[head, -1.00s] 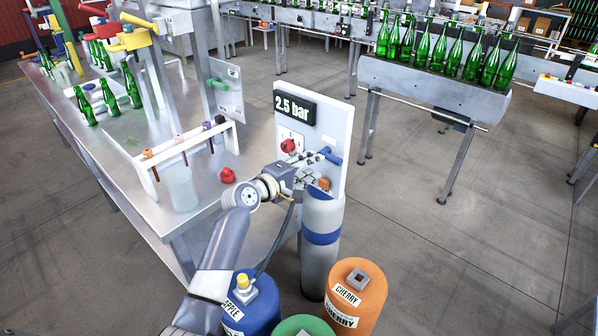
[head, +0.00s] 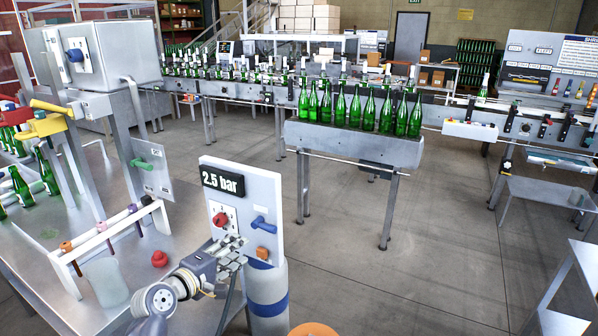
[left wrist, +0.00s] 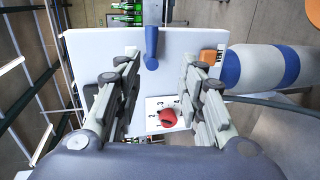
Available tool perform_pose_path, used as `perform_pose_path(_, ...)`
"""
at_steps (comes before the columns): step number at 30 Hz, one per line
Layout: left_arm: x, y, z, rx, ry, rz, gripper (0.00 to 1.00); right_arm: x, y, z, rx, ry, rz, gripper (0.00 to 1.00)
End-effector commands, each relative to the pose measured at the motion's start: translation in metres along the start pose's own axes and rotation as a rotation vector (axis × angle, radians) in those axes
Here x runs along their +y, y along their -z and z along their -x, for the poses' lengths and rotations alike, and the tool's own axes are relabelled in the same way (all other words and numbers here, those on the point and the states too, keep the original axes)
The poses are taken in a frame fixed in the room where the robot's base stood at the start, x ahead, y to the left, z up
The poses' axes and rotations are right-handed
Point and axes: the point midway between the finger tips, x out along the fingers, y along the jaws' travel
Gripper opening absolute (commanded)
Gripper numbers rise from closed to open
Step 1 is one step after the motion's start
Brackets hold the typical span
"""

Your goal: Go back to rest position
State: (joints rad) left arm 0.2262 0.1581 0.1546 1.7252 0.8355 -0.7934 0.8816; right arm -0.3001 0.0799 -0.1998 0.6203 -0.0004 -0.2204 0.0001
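My left gripper (head: 232,246) is in front of the white control panel (head: 258,190), which carries a "2.5 bar" display (head: 223,181). In the left wrist view the two fingers (left wrist: 157,88) stand wide apart with nothing between them. The panel's red knob (left wrist: 168,118) and blue lever (left wrist: 151,48) show beyond the fingers. The red knob (head: 220,219), blue lever (head: 262,226) and orange part (head: 264,253) also show in the head view. Whether the fingers touch the panel is hard to tell. My right gripper is not in view.
A grey cylinder with a blue band (head: 268,304) stands below the panel. The metal table (head: 190,230) at left holds a clear beaker (head: 106,284) and a red cap (head: 159,259). Green bottles (head: 370,110) stand on a conveyor behind.

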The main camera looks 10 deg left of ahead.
Motion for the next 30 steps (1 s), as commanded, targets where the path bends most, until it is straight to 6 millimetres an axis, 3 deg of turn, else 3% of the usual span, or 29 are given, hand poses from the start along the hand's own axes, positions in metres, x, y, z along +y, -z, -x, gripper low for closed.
perform_pose_path(5,-0.075,-0.055,0.034,-0.087,0.206,-0.287,0.36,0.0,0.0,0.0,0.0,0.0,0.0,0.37)
perform_pose_path(9,-0.147,-0.107,0.094,-0.217,0.429,-0.618,0.36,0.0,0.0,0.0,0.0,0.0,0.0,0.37)
perform_pose_path(12,-0.183,-0.132,0.141,-0.316,0.562,-0.816,0.36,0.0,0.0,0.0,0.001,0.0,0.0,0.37)
perform_pose_path(18,-0.218,-0.159,0.213,-0.468,0.731,-1.054,0.36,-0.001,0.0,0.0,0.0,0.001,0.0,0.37)
perform_pose_path(24,-0.232,-0.173,0.27,-0.589,0.843,-1.199,0.36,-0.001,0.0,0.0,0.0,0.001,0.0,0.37)
perform_pose_path(29,-0.237,-0.181,0.312,-0.683,0.921,-1.286,0.36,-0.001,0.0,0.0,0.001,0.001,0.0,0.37)
perform_pose_path(30,-0.248,-0.179,0.304,-0.682,0.92,-1.283,0.36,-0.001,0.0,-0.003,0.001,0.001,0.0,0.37)
